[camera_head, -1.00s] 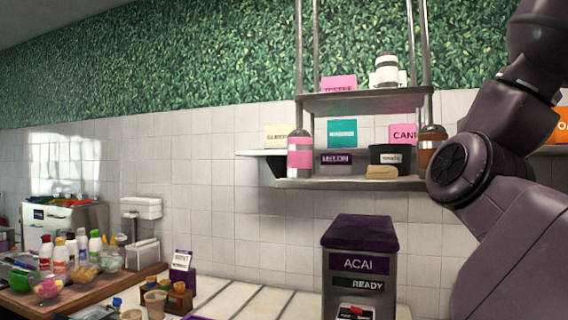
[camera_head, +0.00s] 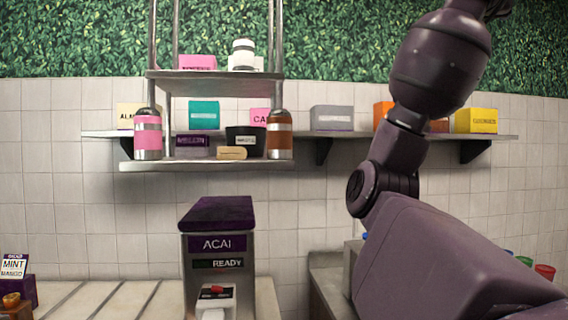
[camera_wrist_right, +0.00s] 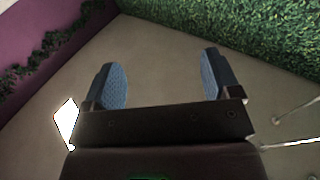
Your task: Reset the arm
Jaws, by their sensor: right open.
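My right arm (camera_head: 440,60) is raised on the right side of the head view, in front of the wall shelf. Its gripper is beyond the top edge of that view. In the right wrist view my right gripper (camera_wrist_right: 160,85) is open, with two blue-padded fingers wide apart and nothing between them. Behind the fingers are a plain grey-brown surface, a green leafy wall and a purple wall. My left gripper is not in view.
An acai machine (camera_head: 217,255) stands on the counter. A hanging rack (camera_head: 215,166) holds bottles and boxes. A long wall shelf (camera_head: 350,136) carries boxes behind my right arm. A mint box (camera_head: 14,268) is at far left. Coloured cups (camera_head: 544,271) stand at far right.

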